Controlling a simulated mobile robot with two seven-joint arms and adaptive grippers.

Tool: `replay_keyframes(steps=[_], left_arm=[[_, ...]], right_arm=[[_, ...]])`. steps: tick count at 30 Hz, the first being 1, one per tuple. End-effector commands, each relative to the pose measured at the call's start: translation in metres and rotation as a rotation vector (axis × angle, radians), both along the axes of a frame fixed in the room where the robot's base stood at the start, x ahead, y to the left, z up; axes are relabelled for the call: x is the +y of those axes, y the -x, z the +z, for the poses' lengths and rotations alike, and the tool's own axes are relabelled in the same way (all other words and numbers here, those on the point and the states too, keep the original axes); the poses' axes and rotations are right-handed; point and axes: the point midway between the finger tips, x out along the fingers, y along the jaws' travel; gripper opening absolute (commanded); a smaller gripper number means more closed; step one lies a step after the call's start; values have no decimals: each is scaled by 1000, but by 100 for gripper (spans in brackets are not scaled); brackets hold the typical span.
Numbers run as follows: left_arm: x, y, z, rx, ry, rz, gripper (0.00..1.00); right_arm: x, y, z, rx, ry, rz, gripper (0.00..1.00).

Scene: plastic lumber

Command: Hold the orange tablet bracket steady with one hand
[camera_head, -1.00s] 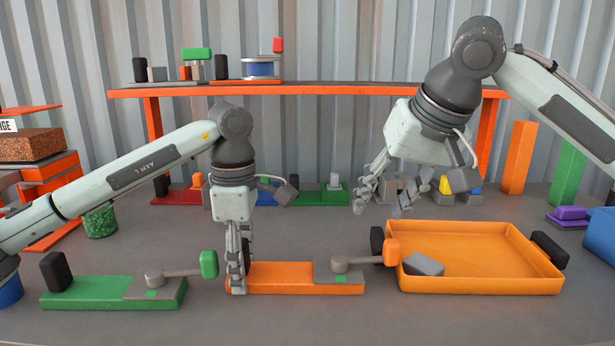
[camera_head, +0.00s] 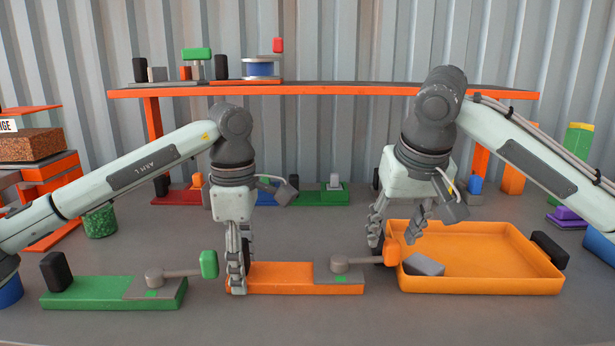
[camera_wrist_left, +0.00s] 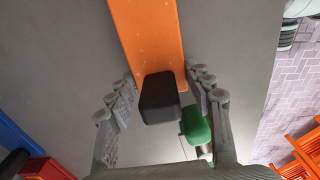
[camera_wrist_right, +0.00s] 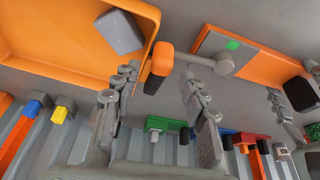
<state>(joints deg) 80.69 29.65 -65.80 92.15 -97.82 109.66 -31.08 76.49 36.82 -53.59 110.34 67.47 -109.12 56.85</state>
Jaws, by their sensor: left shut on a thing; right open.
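The orange tablet bracket (camera_head: 285,278) lies flat on the table, with a grey plate and a lever ending in an orange knob (camera_head: 391,256) at its right. My left gripper (camera_head: 236,284) is shut on the bracket's left end, with fingers pointing down. In the left wrist view the fingers flank the orange bar (camera_wrist_left: 148,40) and its black block (camera_wrist_left: 159,98). My right gripper (camera_head: 399,238) is open and empty, just above and behind the knob. In the right wrist view the knob (camera_wrist_right: 162,58) shows between its fingertips.
An orange tray (camera_head: 490,255) holding a grey block (camera_head: 423,265) stands right of the bracket, close to the knob. A green bracket (camera_head: 112,292) lies to the left. An orange-edged shelf (camera_head: 320,90) spans the back. Bare table lies in front.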

Motion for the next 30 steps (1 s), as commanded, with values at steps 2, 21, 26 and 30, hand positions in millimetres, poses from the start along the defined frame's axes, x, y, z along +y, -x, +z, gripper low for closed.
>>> replay_keyframes(steps=[2, 21, 26, 30], left_arm=[[0, 0, 0, -1, 0, 0, 3], [0, 0, 0, -1, 0, 0, 3], [0, 0, 0, -1, 0, 0, 3], [0, 0, 0, 0, 0, 0, 3]], right_arm=[[-1, -4, -9, 1, 1, -3, 43], [0, -12, -28, -1, 0, -1, 37], [0, -12, -28, -1, 0, -1, 17], [0, -12, -28, -1, 0, -1, 0]])
